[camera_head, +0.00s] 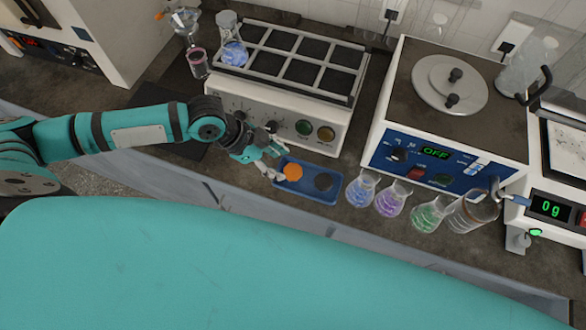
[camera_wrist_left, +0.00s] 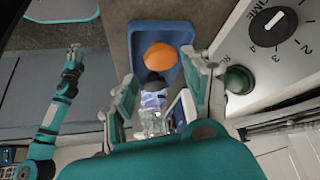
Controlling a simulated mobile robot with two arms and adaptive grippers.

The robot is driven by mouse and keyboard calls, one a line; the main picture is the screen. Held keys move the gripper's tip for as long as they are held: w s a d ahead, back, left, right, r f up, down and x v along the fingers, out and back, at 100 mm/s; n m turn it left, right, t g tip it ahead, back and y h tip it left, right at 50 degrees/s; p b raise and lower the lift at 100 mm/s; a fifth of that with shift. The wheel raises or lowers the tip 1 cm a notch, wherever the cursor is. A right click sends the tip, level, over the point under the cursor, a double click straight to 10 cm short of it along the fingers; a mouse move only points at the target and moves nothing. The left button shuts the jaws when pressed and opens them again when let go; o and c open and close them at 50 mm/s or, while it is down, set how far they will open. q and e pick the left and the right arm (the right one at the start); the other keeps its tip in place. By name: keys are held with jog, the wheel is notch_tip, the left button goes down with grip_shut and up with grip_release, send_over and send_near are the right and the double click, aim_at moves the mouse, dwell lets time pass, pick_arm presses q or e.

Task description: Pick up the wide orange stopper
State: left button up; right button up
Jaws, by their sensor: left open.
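The wide orange stopper (camera_head: 293,172) sits in the left part of a small blue tray (camera_head: 311,195) at the front of the bench. A dark stopper (camera_head: 323,181) sits to its right. My left gripper (camera_head: 276,164) is open and empty just left of the orange stopper. In the left wrist view, the orange stopper (camera_wrist_left: 160,56) shows ahead, in line with the gap between the open fingers (camera_wrist_left: 163,72). The dark stopper (camera_wrist_left: 155,84) shows below it there. My right gripper (camera_wrist_left: 73,59) shows small at the left of the wrist view; its fingers are too small to judge.
Flasks with blue (camera_head: 361,190), purple (camera_head: 391,198) and green (camera_head: 428,214) liquid stand right of the tray, with a glass beaker (camera_head: 472,212). Behind the tray is a shaker (camera_head: 284,115) with knobs. A hotplate-like device (camera_head: 455,143) and a balance (camera_head: 550,207) stand right.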

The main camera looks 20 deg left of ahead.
aim_at(292, 171)
pick_arm(q)
jog(key=shift+p+x, duration=0.8)
jog(key=shift+x, duration=2.15)
jog(key=shift+w, duration=0.1)
jog(key=c, duration=0.6)
